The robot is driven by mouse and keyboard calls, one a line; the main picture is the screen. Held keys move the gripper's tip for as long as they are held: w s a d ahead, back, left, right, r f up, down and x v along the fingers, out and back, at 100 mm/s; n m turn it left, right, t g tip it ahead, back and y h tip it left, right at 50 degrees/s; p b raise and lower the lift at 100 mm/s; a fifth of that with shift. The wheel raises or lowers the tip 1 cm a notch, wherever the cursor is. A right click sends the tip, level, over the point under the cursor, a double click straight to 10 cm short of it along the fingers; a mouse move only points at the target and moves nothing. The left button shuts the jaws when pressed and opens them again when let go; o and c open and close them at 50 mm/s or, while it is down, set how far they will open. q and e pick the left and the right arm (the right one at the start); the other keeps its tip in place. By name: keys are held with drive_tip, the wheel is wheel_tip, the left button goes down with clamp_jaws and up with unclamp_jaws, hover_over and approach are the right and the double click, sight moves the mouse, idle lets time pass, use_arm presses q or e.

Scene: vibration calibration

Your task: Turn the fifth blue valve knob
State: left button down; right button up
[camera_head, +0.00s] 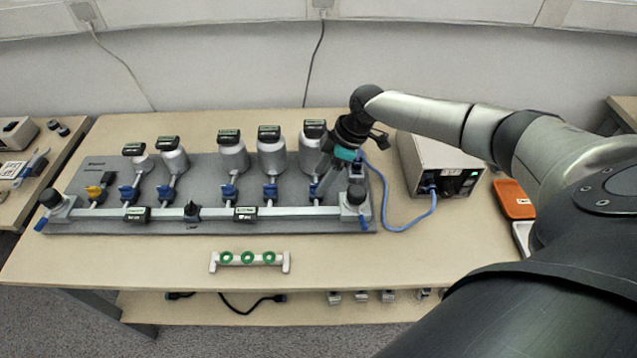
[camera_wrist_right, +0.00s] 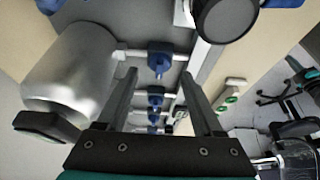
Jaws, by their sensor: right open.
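Several blue valve knobs stand in a row along the grey board (camera_head: 75,215). The fifth from the left (camera_head: 315,190) is below the rightmost silver canister (camera_head: 311,150), partly behind my gripper in the head view. My right gripper (camera_head: 326,180) hangs over the board's right end, pointing down and left, open and empty. In the right wrist view its two fingers (camera_wrist_right: 158,75) stand apart, with a blue knob (camera_wrist_right: 158,57) in line with the gap and further blue knobs beyond. Contact with the knob cannot be told. My left gripper is not in view.
A power box (camera_head: 440,165) with a blue cable (camera_head: 399,229) stands right of the board. A white rack with green rings (camera_head: 248,259) lies in front. The table front is mostly clear.

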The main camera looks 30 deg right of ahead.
sight(316, 187)
drive_tip(key=shift+x, duration=1.2)
drive_tip(key=shift+w, duration=0.1)
clamp_jaws()
